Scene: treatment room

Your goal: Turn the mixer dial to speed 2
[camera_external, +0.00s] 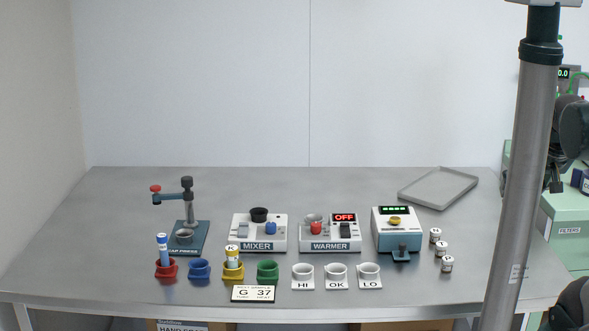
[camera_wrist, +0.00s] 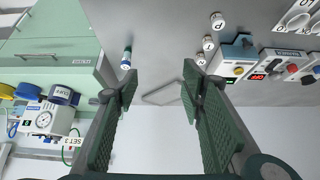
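The mixer (camera_external: 259,246) is a white box near the middle of the table, with a black cup (camera_external: 259,214) on top and a grey switch (camera_external: 244,230) on its left. Its blue dial (camera_external: 270,228) is on the right of the front panel; its setting is too small to read. In the wrist view only part of the mixer shows at the far right edge. My gripper (camera_wrist: 158,94) is open with nothing between its fingers. It is off to the right of the table's devices, far from the dial.
The warmer (camera_external: 331,246), reading OFF, with a red dial, stands right of the mixer. A teal-and-white device (camera_external: 396,238) stands farther right. Coloured and white holders, two with tubes, and a sign (camera_external: 254,294) are in front. A cap press (camera_external: 188,240) is left; a tray (camera_external: 438,188) lies back right.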

